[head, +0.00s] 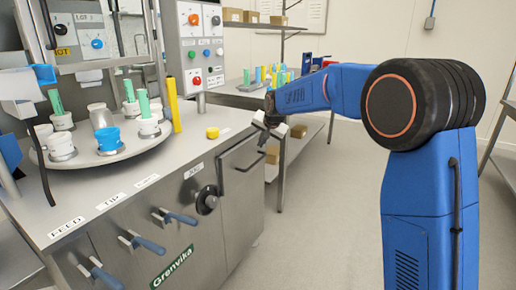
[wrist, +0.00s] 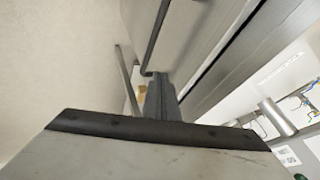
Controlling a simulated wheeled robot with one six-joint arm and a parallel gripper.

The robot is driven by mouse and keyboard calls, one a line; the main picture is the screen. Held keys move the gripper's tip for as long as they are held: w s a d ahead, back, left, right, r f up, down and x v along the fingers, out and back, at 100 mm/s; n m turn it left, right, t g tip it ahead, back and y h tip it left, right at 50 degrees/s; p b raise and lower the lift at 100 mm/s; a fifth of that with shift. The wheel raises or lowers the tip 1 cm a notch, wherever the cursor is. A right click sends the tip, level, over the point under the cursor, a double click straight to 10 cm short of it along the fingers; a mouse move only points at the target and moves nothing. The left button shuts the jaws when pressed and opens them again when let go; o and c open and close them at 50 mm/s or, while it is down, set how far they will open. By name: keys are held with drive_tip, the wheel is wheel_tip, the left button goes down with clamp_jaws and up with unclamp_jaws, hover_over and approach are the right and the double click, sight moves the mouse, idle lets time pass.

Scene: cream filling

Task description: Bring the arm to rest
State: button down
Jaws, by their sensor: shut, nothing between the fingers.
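My gripper (head: 268,126) shows in the head view at the end of my blue arm, in front of the right end of the steel filling machine (head: 225,205). It hangs beside the dark door handle bar (head: 240,150); whether it touches the bar I cannot tell. In the wrist view the shut fingers (wrist: 160,98) point away from the camera, with nothing between them. A dark bar and steel edges of the machine pass close to the fingertips there.
A round turntable (head: 105,155) on the machine carries several white cups, some with green sticks. Blue-handled levers (head: 175,217) stick out of its front. A steel table (head: 240,95) with coloured items stands behind. The grey floor (head: 320,230) between machine and arm is clear.

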drive_tip(key=s+d+r+n, duration=0.1)
drive_tip(key=s+d+r, duration=0.1)
drive_tip(key=s+d, duration=0.55)
drive_tip(key=s+d+r+n+g+h, duration=0.15)
drive_tip(key=s+d, duration=0.25)
drive_tip(key=s, duration=0.7)
drive_tip(key=s+d+r+t, duration=0.1)
drive_tip(key=s+d+r, duration=0.1)
drive_tip(key=s+d, duration=0.5)
drive_tip(key=s+d+f, duration=0.2)
drive_tip(key=s+f, duration=0.1)
drive_tip(key=s, duration=0.7)
drive_tip(key=s+d+f+n+g, duration=0.1)
drive_tip(key=s+f, duration=0.3)
drive_tip(key=s, duration=0.7)
drive_tip(key=s+d+f+n+h, duration=0.1)
drive_tip(key=s+d+f, duration=0.2)
drive_tip(key=s, duration=0.8)
drive_tip(key=shift+d+f+g, duration=0.15)
drive_tip(key=shift+d+g, duration=0.2)
drive_tip(key=shift+d, duration=0.05)
drive_tip(key=shift+n, duration=0.25)
